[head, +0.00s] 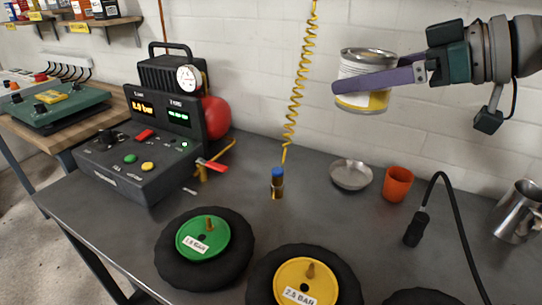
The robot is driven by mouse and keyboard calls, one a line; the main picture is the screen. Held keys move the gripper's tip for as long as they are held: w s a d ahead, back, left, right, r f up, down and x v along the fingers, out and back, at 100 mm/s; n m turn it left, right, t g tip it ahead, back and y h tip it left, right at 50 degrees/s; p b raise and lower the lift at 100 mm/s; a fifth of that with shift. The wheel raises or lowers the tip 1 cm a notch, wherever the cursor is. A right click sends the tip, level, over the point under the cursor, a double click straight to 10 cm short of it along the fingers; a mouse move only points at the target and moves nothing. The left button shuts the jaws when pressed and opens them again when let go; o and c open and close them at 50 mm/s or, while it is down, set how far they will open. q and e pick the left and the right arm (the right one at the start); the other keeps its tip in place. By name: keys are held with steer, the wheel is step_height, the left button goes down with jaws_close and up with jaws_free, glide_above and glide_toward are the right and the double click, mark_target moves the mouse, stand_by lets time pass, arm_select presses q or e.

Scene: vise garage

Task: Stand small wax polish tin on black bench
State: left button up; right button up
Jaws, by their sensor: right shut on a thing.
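The small wax polish tin (365,68), a metal can with a white and yellow label, is upright at the top right of the head view. My right gripper (372,84) is shut on it, its purple finger across the tin's near side and hiding part of the label. The tin is held in the air above the black bench (300,219), clear of its surface. My left gripper is out of view.
On the bench stand a control box (135,150) with gauge, a blue-topped fitting (277,183), a metal dish (351,175), an orange cup (397,184) and a steel jug (519,212). Tyres with a green hub (203,240) and yellow hub (305,281) lie in front. A yellow coiled hose (295,88) hangs mid-view.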

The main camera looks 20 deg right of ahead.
steer(key=f+b, duration=0.7)
steer(key=f, duration=0.2)
steer(key=w+f+b, duration=0.1)
steer(key=f+b, duration=0.6)
steer(key=f, duration=0.2)
steer(key=d+f+b, duration=0.1)
steer(key=f+b, duration=0.5)
steer(key=f, duration=0.4)
steer(key=shift+w+b, duration=0.2)
steer(key=shift+b, duration=0.2)
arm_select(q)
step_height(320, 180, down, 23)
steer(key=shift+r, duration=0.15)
arm_select(e)
steer(key=shift+r, duration=0.15)
